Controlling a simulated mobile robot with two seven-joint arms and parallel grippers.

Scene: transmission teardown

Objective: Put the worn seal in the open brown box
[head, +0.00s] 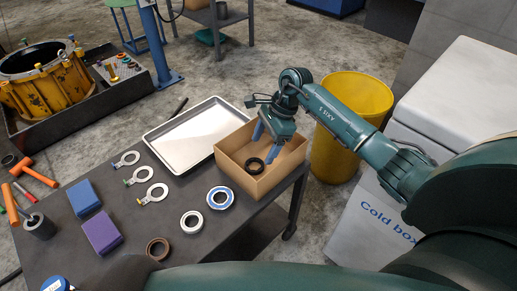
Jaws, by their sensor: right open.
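The open brown box (237,179) stands at the right end of the dark workbench. A black ring (255,166), which looks like the worn seal, lies inside on the box floor. My right gripper (265,144) reaches down over the box, its blue fingers apart and empty. The fingertips are above and close to the ring; whether one touches it I cannot tell. A brown ring (158,248) lies on the bench near its front edge. My left gripper does not show.
Two bearing rings (220,197) (191,222), several tagged washers and blue (83,198) and purple (102,231) blocks are on the bench. A yellow bin (337,160) and the white cold box (375,225) stand to the right.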

